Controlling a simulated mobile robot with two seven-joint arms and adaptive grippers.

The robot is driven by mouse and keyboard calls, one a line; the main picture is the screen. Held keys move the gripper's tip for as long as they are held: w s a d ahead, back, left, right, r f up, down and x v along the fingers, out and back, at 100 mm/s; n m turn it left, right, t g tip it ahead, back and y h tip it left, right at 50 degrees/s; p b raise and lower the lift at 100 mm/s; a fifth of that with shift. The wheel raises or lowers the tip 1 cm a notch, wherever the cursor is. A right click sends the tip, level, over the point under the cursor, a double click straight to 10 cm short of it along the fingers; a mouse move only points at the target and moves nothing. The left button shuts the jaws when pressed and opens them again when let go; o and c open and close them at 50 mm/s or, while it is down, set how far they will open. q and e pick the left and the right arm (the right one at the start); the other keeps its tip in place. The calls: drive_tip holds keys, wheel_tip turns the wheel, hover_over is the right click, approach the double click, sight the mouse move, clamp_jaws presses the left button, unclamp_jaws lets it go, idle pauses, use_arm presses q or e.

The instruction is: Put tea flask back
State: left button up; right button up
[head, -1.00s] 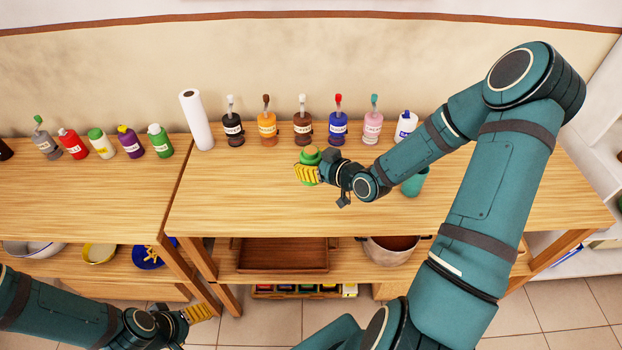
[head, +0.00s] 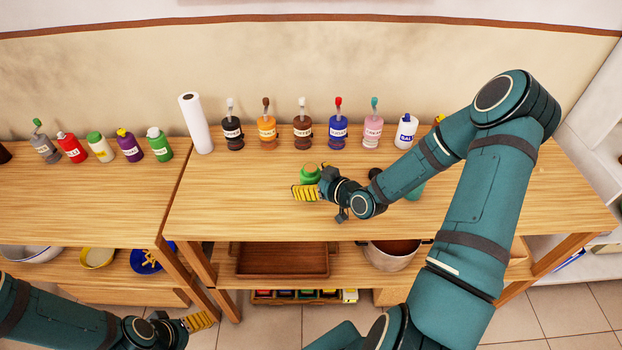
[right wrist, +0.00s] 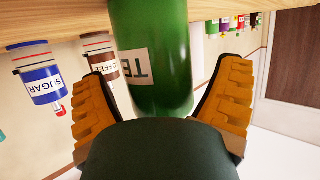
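The green tea flask (head: 310,174) stands upright on the right-hand table, in front of the row of bottles. In the right wrist view the flask (right wrist: 150,60) appears upside down, with part of its white label showing "TE". My right gripper (head: 306,192) is at the flask's near side. In the wrist view its yellow fingers (right wrist: 165,95) are spread on either side of the flask, with a visible gap at each side, so it is open. My left gripper (head: 198,321) hangs low at the left, away from the flask; its opening is unclear.
A row of bottles, including coffee (head: 302,131), sugar (head: 338,131) and salt (head: 405,131), stands behind, with a paper roll (head: 195,124) to their left. The table's left part (head: 230,195) is clear.

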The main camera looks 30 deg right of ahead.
drive_tip(key=shift+r, duration=0.15)
drive_tip(key=shift+s+r+p, duration=0.1)
drive_tip(key=shift+r+p, duration=0.05)
drive_tip(key=shift+p, duration=0.15)
drive_tip(key=p+v, duration=0.1)
drive_tip(key=v, duration=1)
drive_tip(key=shift+s, duration=0.4)
drive_tip(key=shift+d+r, duration=0.1)
drive_tip(key=shift+d, duration=0.05)
